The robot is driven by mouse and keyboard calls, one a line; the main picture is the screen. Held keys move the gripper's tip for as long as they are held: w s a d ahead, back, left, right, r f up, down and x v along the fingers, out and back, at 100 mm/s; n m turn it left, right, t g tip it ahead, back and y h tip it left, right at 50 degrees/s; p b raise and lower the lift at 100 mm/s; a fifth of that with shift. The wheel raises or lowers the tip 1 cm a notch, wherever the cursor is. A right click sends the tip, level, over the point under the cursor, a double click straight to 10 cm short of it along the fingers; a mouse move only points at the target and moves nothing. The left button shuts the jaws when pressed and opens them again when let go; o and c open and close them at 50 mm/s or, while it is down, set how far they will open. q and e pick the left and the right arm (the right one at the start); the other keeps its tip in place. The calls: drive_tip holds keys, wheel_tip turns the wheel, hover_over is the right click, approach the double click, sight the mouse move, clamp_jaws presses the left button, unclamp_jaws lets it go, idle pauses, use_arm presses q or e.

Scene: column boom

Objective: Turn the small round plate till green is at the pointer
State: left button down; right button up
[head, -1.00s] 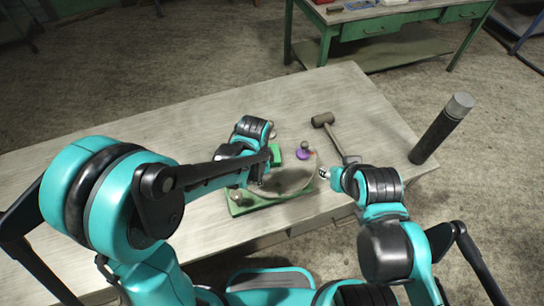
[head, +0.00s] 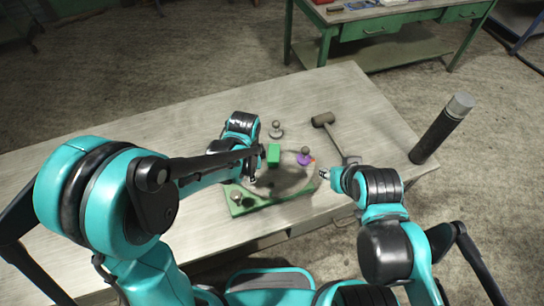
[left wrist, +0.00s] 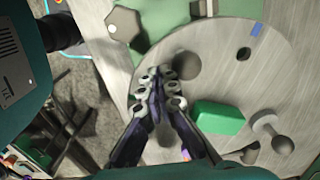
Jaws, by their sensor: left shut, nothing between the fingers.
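The small round plate (head: 290,181) lies over a green base (head: 247,207) near the table's front edge. In the left wrist view the plate (left wrist: 222,50) is a pale grey disc with a blue mark (left wrist: 257,28) and a dark hole near its rim. A green block (head: 274,154) is at its far side; it also shows in the left wrist view (left wrist: 216,118). A purple piece with a grey knob (head: 304,156) is at the right. My left gripper (left wrist: 167,84) is shut and empty over the plate. My right gripper (head: 324,174) is by its right edge, jaws unclear. I cannot make out the pointer.
A grey knobbed piece (head: 276,131) stands behind the green block. A mallet (head: 325,120) lies right of it. A dark cylinder (head: 441,130) stands at the table's right edge. The table's far left is clear. A green workbench (head: 395,30) stands behind.

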use_arm(q)
drive_tip(key=shift+w+a, duration=0.1)
drive_tip(key=shift+a, duration=0.05)
drive_tip(key=shift+w+a, duration=0.5)
drive_tip(key=shift+a, duration=0.05)
idle(0.5)
drive_tip(key=shift+w+a, duration=0.6)
drive_tip(key=shift+w, duration=0.1)
